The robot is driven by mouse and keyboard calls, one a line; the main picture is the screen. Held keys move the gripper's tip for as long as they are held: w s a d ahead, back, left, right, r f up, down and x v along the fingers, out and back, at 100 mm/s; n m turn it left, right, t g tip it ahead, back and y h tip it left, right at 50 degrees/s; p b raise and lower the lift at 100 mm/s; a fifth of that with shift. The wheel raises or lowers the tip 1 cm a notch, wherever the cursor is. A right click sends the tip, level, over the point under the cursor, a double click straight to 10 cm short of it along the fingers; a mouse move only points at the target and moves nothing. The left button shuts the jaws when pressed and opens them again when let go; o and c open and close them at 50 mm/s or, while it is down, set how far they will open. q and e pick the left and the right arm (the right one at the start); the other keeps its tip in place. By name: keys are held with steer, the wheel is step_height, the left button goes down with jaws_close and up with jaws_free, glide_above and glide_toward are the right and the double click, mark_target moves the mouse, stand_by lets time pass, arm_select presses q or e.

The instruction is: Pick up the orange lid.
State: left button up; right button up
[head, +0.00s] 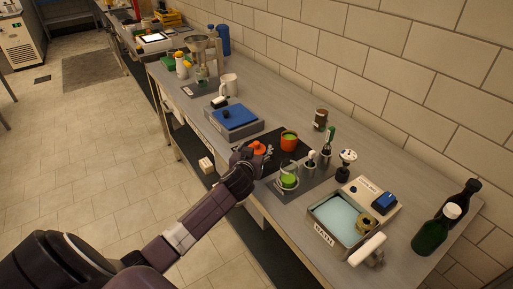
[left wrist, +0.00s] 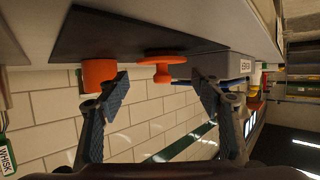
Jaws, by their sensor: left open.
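The orange lid (head: 257,147), a disc with a knob, lies on a dark mat (head: 268,163) on the bench. It also shows in the left wrist view (left wrist: 166,57), which is upside down, with its knob pointing toward the space between my fingers. My left gripper (head: 247,156) is just beside the lid in the head view, partly covering it. In the left wrist view the two fingers (left wrist: 163,92) are spread apart with nothing between them. An orange pot (head: 289,142) with green inside stands right of the lid; it also shows in the left wrist view (left wrist: 98,74).
A blue-topped scale (head: 234,117) sits behind the lid on the left. Metal cups with tools (head: 325,163) and a green item in a glass (head: 289,181) stand to the right. A water bath (head: 338,222) and dark bottles (head: 432,236) are farther right. The tiled wall runs behind.

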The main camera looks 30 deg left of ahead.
mark_target(256, 147)
arm_select(q)
steer(key=x, duration=0.3)
steer(key=shift+w+a, duration=0.1)
steer(key=shift+a, duration=0.15)
steer(key=shift+w, duration=0.15)
arm_select(e)
steer(key=w, duration=0.2)
steer(key=shift+w+a+r, duration=0.1)
steer(key=shift+w+r, duration=0.25)
steer(key=shift+w, duration=0.05)
arm_select(q)
steer(key=shift+f, duration=0.1)
steer(key=c, duration=1.5)
steer(key=shift+f, duration=0.1)
jaws_close()
arm_select(e)
steer(key=shift+s+a, duration=0.2)
steer(key=shift+s, duration=0.3)
